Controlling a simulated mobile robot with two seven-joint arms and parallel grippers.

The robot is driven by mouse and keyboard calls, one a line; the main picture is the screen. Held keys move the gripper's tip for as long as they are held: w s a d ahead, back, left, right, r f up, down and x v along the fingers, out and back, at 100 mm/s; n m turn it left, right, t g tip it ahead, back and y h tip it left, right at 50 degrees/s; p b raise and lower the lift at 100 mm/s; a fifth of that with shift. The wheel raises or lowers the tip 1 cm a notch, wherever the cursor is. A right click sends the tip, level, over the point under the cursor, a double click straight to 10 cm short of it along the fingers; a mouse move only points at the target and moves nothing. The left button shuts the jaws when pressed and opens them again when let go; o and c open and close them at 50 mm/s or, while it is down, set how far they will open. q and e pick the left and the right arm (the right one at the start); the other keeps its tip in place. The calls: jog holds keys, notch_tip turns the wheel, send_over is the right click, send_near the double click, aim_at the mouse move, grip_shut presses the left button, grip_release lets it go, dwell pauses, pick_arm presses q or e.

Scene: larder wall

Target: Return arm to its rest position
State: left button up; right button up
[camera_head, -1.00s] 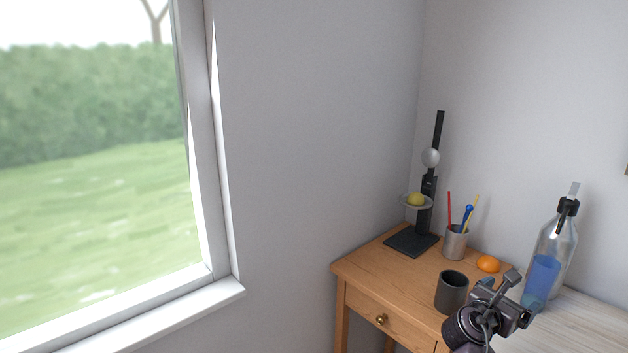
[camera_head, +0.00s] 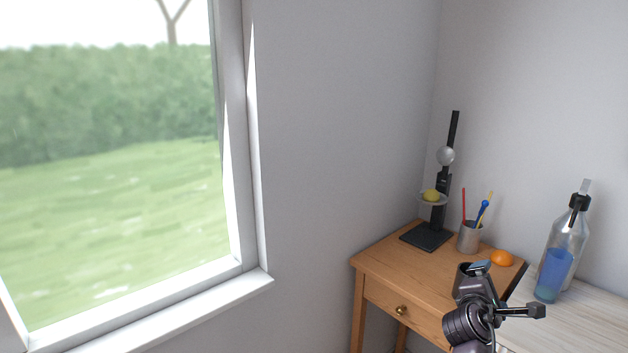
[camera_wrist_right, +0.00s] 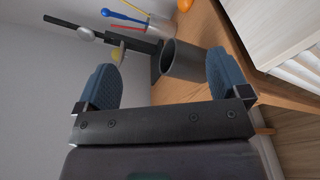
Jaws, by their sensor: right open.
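My right gripper (camera_head: 508,290) is in the lower right of the head view, in front of the wooden table. It is open, with nothing held between its fingers. In the right wrist view its two blue fingers (camera_wrist_right: 105,88) are spread wide. A dark grey cup (camera_wrist_right: 182,60) stands on the table beyond the fingers, apart from them as far as I can tell. In the head view the cup (camera_head: 463,270) is mostly hidden behind my gripper. My left gripper is in neither view.
A bottle with blue liquid (camera_head: 560,260) stands on the pale surface at right. A window (camera_head: 240,130) is at left.

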jog(key=s+a+f+m+t+y, duration=0.3)
jog(key=s+a+f+m+y, duration=0.6)
jog(key=m, duration=0.3)
jog(key=s+f+m+g, duration=0.1)
jog(key=s+f, duration=0.4)
jog(key=s, duration=0.3)
jog(key=s+a+f+m+g+y, duration=0.1)
jog(key=s+f, duration=0.4)
jog(key=s, duration=0.3)
jog(key=s+f+m+g+y, duration=0.1)
jog(key=s+f, duration=0.3)
jog(key=s, duration=0.4)
jog(key=shift+a+f+g, duration=0.25)
jog(key=shift+f+g, duration=0.15)
